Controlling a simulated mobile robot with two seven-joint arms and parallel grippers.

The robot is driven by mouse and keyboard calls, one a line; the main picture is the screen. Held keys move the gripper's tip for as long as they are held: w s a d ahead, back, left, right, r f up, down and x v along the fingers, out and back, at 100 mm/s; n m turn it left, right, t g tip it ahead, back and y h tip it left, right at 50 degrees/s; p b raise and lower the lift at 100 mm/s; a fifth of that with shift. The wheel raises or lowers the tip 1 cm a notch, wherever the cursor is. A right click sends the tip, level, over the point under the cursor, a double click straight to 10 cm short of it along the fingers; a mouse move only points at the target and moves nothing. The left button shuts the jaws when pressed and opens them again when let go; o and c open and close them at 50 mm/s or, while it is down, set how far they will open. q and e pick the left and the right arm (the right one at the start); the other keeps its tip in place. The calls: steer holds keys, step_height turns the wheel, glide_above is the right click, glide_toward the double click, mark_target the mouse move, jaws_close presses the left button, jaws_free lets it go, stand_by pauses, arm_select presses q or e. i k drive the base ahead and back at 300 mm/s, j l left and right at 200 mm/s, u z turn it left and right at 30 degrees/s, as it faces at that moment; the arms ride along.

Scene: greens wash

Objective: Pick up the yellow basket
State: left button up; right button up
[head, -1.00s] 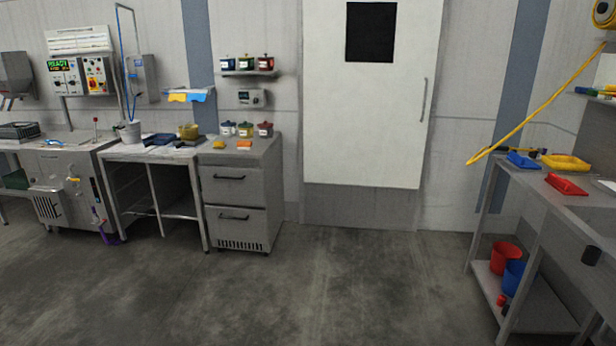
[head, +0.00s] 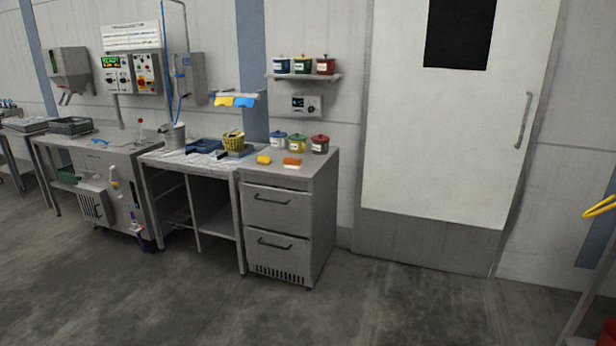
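The yellow basket (head: 233,141) stands on the steel table at the left, close to the wall. It is small in the picture and looks like an open weave or slatted basket. A dark blue tray (head: 204,146) lies to its left, and a drawer cabinet top is to its right. Neither of my grippers shows in the head view.
The drawer cabinet (head: 281,215) carries several lidded pots, a yellow block (head: 263,160) and an orange block (head: 292,162). A grey machine (head: 95,165) stands left of the table. A white door (head: 450,110) is at the right. The floor (head: 330,310) in front is clear.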

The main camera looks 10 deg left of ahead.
mark_target(236, 144)
steer(key=i+j+u, duration=0.1)
steer(key=i+u, duration=0.35)
steer(key=i+l+u, duration=0.1)
steer(key=i+u, duration=0.4)
steer(key=i+j, duration=0.15)
steer(key=i, duration=0.55)
steer(key=i+j, duration=0.15)
steer(key=i, duration=0.55)
steer(key=i+j+z, duration=0.4)
steer(key=i+j, duration=0.15)
steer(key=i, duration=0.1)
